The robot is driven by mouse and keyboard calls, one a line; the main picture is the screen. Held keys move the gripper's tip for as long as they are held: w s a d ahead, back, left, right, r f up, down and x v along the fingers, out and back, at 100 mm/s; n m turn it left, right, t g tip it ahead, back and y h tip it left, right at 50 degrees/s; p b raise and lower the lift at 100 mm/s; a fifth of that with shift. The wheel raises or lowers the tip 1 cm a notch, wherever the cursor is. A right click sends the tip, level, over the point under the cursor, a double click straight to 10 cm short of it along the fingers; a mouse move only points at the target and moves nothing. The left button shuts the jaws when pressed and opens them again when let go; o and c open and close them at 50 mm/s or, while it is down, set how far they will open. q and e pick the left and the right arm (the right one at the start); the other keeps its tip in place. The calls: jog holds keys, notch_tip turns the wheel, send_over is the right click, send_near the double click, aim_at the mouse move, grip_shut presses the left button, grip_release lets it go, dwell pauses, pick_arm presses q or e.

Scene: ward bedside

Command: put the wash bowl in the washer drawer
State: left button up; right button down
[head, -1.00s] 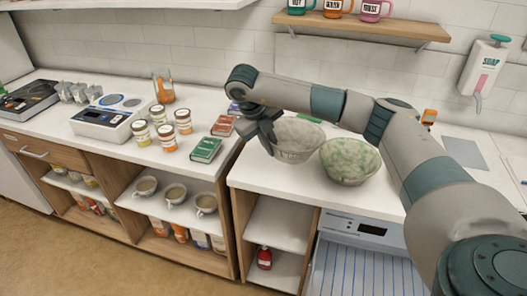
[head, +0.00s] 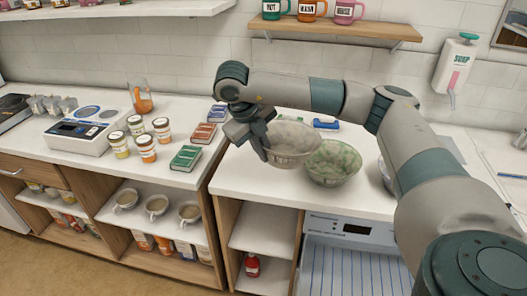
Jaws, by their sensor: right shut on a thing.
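My right gripper (head: 260,142) is shut on the rim of a pale grey speckled bowl (head: 291,145), at its left side. The grey bowl is roughly upright and overlaps the left edge of a green mottled bowl (head: 335,165); I cannot tell whether they touch. The green bowl stands on the white counter. The washer (head: 352,230) is under the counter, with a small dark display. Its blue-striped drawer (head: 345,268) is below the panel, and its lower part runs out of view. My left gripper is not in view.
A pale object (head: 385,176) is mostly hidden behind my right arm. A blue-handled item (head: 326,124) lies behind the bowls. Left are a green box (head: 186,158), several jars and a scale (head: 82,132). A mug shelf (head: 335,28) hangs above.

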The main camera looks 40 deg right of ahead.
jog(key=shift+a, duration=0.1)
jog(key=s+a+n+y, duration=0.3)
jog(key=a+n, duration=0.6)
jog(key=n, duration=0.8)
jog(key=s+a+n+y, duration=0.4)
jog(key=a+n, duration=0.6)
jog(key=n, duration=0.8)
jog(key=shift+s+a+n+y, duration=0.15)
jog(key=shift+a+n+y, duration=0.15)
jog(key=shift+y, duration=0.4)
jog(key=shift+f, duration=0.1)
